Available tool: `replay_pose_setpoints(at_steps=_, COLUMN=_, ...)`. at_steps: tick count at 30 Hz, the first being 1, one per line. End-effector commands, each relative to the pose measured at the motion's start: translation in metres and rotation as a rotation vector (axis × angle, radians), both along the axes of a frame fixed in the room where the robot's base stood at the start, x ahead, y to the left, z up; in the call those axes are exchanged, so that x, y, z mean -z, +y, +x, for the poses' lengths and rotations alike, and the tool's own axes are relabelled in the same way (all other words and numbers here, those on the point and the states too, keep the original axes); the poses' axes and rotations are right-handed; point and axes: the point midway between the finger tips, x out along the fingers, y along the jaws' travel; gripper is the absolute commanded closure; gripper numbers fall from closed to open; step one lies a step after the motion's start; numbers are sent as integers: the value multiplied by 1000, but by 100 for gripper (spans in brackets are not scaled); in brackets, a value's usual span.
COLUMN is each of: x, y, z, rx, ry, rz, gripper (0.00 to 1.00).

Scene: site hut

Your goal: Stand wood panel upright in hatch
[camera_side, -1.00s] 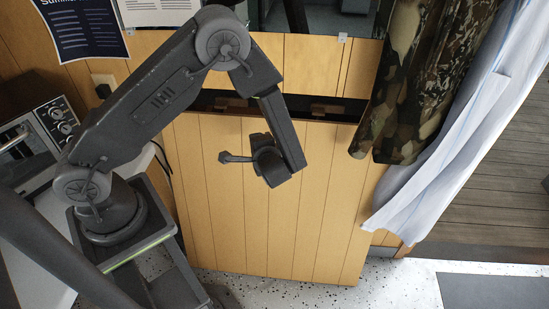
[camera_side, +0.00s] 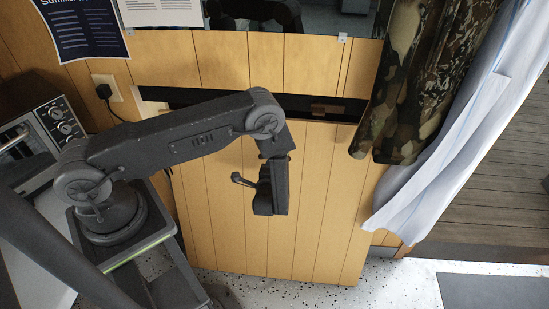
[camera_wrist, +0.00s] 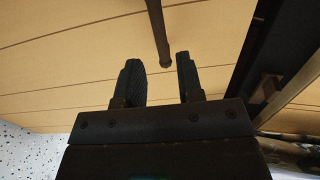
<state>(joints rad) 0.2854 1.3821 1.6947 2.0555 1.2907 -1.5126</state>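The wood panel (camera_side: 315,205) is a large plank-grooved board at the middle of the side view. Its lower edge is near the speckled floor, and its top edge runs along a dark hatch opening (camera_side: 345,105). Whether the fingers touch the panel is unclear.
A camouflage jacket (camera_side: 420,80) and a white-blue curtain (camera_side: 460,130) hang close on the right. A microwave (camera_side: 40,135) stands at the left. A socket with a plug (camera_side: 106,91) is on the wall. The speckled floor (camera_side: 390,285) is clear in front.

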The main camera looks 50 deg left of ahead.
Motion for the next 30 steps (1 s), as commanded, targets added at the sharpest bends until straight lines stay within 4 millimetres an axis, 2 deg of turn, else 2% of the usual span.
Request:
replay_pose_setpoints(at_steps=6, x=8, y=23, z=22, rx=-4, ry=-1, rz=1, gripper=66)
replay_pose_setpoints(at_steps=15, x=17, y=46, z=45, rx=-2, ry=2, rz=-1, gripper=66)
replay_pose_setpoints(at_steps=30, x=19, y=53, z=53, rx=0, ry=2, rz=1, gripper=67)
